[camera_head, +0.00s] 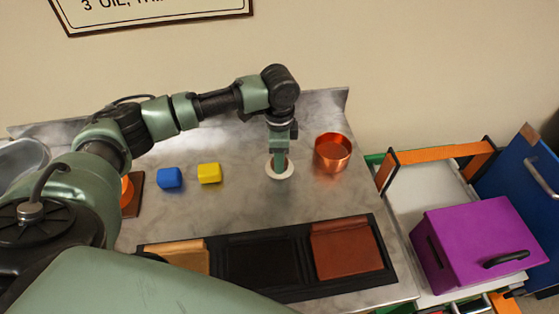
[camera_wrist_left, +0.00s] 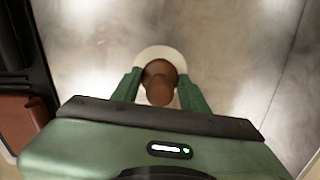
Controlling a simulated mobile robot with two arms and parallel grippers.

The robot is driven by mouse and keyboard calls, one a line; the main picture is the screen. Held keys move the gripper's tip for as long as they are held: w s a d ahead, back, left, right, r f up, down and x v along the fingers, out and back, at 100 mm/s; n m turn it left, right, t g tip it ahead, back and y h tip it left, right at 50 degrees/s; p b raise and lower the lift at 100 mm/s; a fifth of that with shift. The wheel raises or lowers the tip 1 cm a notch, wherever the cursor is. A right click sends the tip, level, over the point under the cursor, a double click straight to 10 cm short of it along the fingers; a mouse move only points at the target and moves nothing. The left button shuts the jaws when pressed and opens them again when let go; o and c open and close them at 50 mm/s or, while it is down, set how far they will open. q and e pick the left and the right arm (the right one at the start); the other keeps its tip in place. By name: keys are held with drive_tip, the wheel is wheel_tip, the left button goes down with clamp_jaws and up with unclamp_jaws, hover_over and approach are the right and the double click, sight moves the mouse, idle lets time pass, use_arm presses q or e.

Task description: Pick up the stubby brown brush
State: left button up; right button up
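The stubby brown brush (camera_wrist_left: 160,83) stands on a round white dish (camera_wrist_left: 151,53) in the left wrist view. In the head view the white dish (camera_head: 279,174) sits on the metal counter, and the brush is mostly hidden behind my gripper. My left gripper (camera_head: 279,162) points down over the dish. In the wrist view its two green fingers (camera_wrist_left: 160,88) stand apart, one on each side of the brush, and look open with narrow gaps; contact is hard to judge. My right gripper is not in view.
A copper cup (camera_head: 333,153) stands close to the right of the gripper. A yellow block (camera_head: 209,173) and a blue block (camera_head: 170,178) lie to the left. A black tray (camera_head: 212,254) with leather pieces lies in front. A purple box (camera_head: 475,243) is at the right.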

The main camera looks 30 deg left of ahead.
use_arm(q)
drive_tip(key=c, duration=0.4)
drive_tip(key=shift+r, duration=0.1)
drive_tip(key=shift+r+b, duration=0.45)
drive_tip(key=shift+r, duration=9.5)
drive_tip(key=o, duration=0.4)
drive_tip(key=shift+c, duration=1)
